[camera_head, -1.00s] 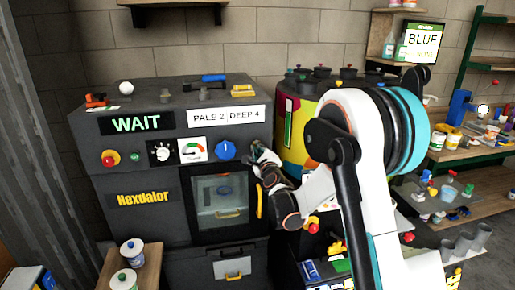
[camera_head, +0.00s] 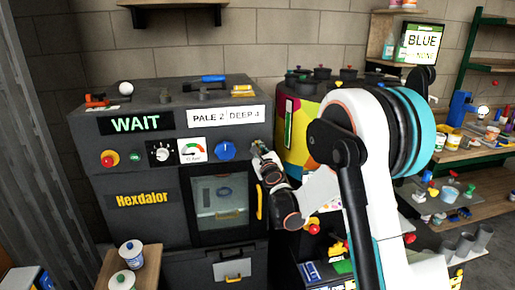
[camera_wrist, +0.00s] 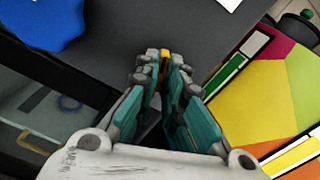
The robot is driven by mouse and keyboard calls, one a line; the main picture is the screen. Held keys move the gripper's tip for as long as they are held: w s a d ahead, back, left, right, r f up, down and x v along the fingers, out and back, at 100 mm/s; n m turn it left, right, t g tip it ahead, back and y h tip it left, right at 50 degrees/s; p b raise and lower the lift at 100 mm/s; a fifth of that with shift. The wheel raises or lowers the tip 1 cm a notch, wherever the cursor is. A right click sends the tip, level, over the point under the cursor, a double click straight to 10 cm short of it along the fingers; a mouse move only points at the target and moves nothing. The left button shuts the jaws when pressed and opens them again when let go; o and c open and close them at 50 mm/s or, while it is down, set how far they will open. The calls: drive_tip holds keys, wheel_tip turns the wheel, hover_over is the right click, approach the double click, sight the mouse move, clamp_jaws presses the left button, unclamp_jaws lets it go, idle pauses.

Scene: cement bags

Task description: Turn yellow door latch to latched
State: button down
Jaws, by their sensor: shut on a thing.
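A small yellow piece (camera_wrist: 164,51), which looks like the door latch, shows between my fingertips in the wrist view. My gripper (camera_wrist: 164,62) is shut on it, and the fingers hide most of it. In the head view my gripper (camera_head: 259,149) is at the dark machine's right front edge, right of the blue knob and above the oven-like door (camera_head: 222,202). The latch cannot be made out there, so its angle is unclear. The door looks closed, with a window and a vertical yellow bar (camera_head: 259,202) at its right edge.
The dark machine (camera_head: 150,225) has a blue knob (camera_head: 224,150), a red button (camera_head: 108,158) and a "WAIT" display (camera_head: 136,123). A multicoloured drum (camera_head: 296,140) stands close on the right. A small table with pots (camera_head: 130,252) stands at front left.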

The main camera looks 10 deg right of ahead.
drive_tip(key=shift+m, duration=1)
drive_tip(key=shift+f+m, duration=0.1)
drive_tip(key=shift+m, duration=0.8)
drive_tip(key=c, duration=1.9)
unclamp_jaws()
drive_tip(key=s+b, duration=0.1)
drive_tip(key=s, duration=0.6)
